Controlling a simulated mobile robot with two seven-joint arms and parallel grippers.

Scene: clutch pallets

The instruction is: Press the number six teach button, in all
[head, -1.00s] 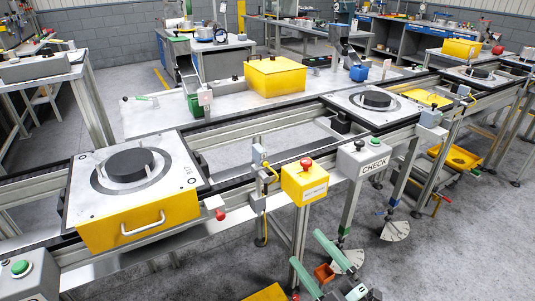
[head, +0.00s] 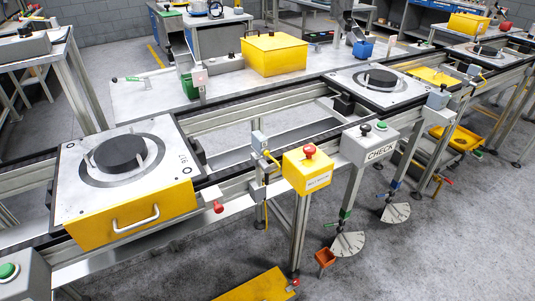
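No button that I can read as number six shows in the head view. A green push button (head: 381,126) sits on a grey box marked CHECK (head: 366,147) at the conveyor's front rail. A red mushroom button (head: 309,150) sits on a yellow box (head: 307,174) to its left. Another green button (head: 8,270) is on a grey box (head: 22,283) at the lower left edge. Neither of my grippers is in view.
A pallet with a dark disc (head: 120,153) and yellow front sits on the conveyor at left. Another pallet (head: 343,80) is farther right. A yellow case (head: 274,54) stands on the bench behind. A yellow plate (head: 258,287) is low in front; grey floor (head: 440,245) is clear at right.

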